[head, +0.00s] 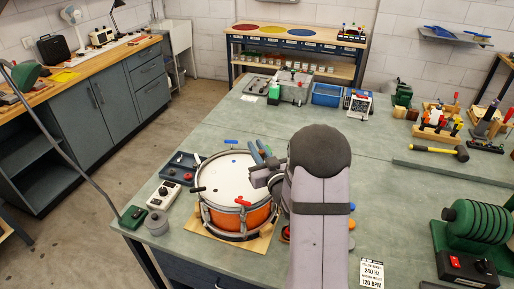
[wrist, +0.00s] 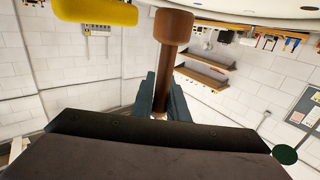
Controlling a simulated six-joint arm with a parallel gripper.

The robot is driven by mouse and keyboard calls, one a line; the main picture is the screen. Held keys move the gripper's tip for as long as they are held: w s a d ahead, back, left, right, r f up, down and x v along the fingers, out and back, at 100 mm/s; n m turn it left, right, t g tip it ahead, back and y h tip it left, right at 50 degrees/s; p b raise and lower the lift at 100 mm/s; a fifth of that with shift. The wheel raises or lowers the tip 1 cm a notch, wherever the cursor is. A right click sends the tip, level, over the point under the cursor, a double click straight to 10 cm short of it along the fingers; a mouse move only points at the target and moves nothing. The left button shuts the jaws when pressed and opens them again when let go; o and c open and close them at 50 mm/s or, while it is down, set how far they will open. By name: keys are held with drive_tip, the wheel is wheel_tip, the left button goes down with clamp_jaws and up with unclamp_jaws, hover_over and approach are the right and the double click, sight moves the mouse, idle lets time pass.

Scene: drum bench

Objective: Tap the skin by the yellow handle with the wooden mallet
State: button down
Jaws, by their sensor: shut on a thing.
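The drum (head: 238,217) has an orange shell and a pale skin (head: 222,178), and stands on a board on the bench. A red handle (head: 243,202), dark handles and a blue one show around its rim. The yellow handle (wrist: 95,11) is large at the top left of the wrist view; I cannot make it out in the head view. My gripper (head: 262,180) is at the drum's right side. In the wrist view, my gripper (wrist: 163,98) is shut on the wooden mallet (wrist: 173,28), whose brown head points up the picture, right of the yellow handle. Contact with the skin cannot be told.
My arm covers the drum's right side in the head view. A small tray (head: 183,162) and a control box (head: 164,195) stand left of the drum. A printed card (head: 371,273) lies at the front right. The bench behind the drum is mostly clear.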

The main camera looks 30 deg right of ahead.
wheel_tip(320, 180, down, 4)
drive_tip(key=b, duration=0.4)
drive_tip(key=shift+f, duration=0.1)
wheel_tip(320, 180, up, 6)
drive_tip(key=p, duration=0.3)
drive_tip(key=shift+f+p, duration=0.15)
drive_tip(key=shift+p, duration=0.2)
idle(1.4)
wheel_tip(320, 180, up, 4)
drive_tip(key=s+a+r+n+g+y+p, duration=0.1)
drive_tip(key=s+n+y+p, duration=0.1)
drive_tip(key=n+y+p, duration=0.4)
drive_tip(key=s+a+f+n+g+y, duration=0.4)
drive_tip(key=s+f+n+g+y, duration=0.35)
drive_tip(key=s+f+y, duration=0.55)
drive_tip(key=s+a+f+m+t+h+b, duration=0.1)
drive_tip(key=a+f+m+t+h+b, duration=0.1)
drive_tip(key=f+m+t+h+b, duration=0.1)
drive_tip(key=s+a+f+m+t+h+b, duration=0.2)
drive_tip(key=a+f+m+t+h+b, duration=0.1)
drive_tip(key=f+h, duration=0.3)
drive_tip(key=shift+s+f+m, duration=0.15)
drive_tip(key=shift+f+m, duration=0.3)
drive_tip(key=shift+f, duration=0.5)
